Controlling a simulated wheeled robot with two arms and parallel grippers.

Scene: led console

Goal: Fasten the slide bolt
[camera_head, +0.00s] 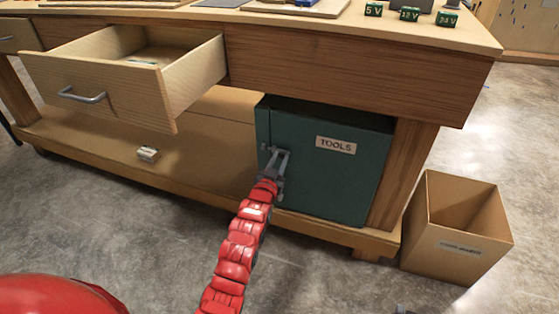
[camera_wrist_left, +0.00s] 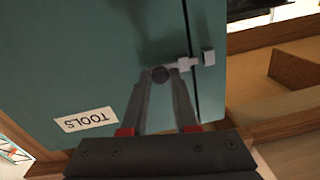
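The slide bolt (camera_wrist_left: 184,66) is a light grey bar with a dark round knob (camera_wrist_left: 160,74), on the teal TOOLS cabinet door (camera_head: 325,170). In the left wrist view the bar reaches across the dark door gap toward a square grey keeper (camera_wrist_left: 208,57). I cannot tell whether its tip is inside the keeper. My left gripper (camera_head: 278,152) is at the cabinet's left edge. In the wrist view its two fingers (camera_wrist_left: 161,80) flank the knob with hardly any gap, seemingly shut on it. In the head view the gripper hides most of the bolt. My right gripper is not in view.
A wooden drawer (camera_head: 100,90) stands pulled out at the left, above the bench's lower shelf (camera_head: 200,165). An open cardboard bin (camera_head: 455,235) stands on the floor at the right. Small green voltage blocks (camera_head: 410,14) sit on the bench top. The floor in front is clear.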

